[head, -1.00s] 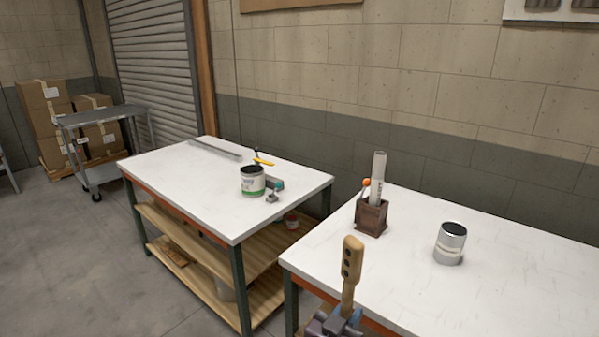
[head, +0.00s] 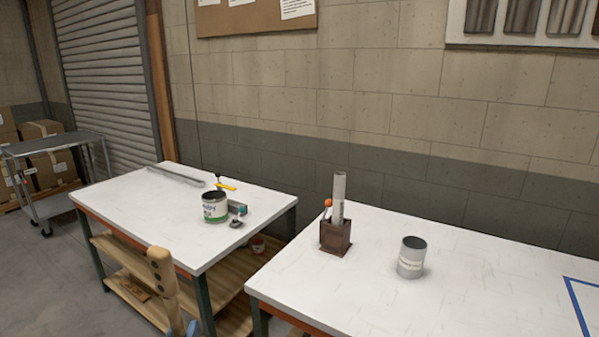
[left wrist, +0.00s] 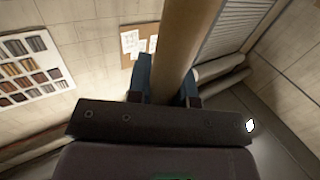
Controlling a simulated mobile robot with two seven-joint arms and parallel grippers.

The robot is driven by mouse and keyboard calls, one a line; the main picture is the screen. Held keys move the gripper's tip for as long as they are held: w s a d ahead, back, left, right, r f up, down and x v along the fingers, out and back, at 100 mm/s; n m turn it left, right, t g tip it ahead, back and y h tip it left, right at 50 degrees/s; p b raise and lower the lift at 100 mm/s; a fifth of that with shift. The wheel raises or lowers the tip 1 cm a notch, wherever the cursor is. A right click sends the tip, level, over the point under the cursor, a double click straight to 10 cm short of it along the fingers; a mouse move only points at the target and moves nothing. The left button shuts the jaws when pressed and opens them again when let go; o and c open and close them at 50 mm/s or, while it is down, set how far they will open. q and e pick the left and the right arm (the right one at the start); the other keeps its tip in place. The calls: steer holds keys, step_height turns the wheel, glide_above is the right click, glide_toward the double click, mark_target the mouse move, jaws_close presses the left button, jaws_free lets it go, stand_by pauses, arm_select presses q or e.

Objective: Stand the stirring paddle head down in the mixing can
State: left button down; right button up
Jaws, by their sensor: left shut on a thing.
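In the left wrist view the shaft (left wrist: 174,45) passes between the two blue fingers of the left gripper (left wrist: 168,90). A grey open-topped can (head: 411,260) stands on the right table. Another can (head: 215,209), with a white and green label, stands on the left table. Which one is the mixing can is unclear. My right gripper is out of view.
A brown square holder (head: 335,240) with a pale roll and an orange-tipped item stands left of the grey can. Small items, including a yellow-handled tool (head: 226,185), lie around the labelled can. Blue tape (head: 574,305) marks the right table. A gap separates the tables.

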arm_select(q)
steer(key=w+r+p, duration=0.1)
steer(key=w+r, duration=0.4)
steer(key=w, duration=0.2)
steer(key=shift+r+p, duration=0.25)
steer(key=shift+p, duration=0.05)
stand_by(0.4)
steer(key=m, duration=0.9)
steer(key=m, duration=0.9)
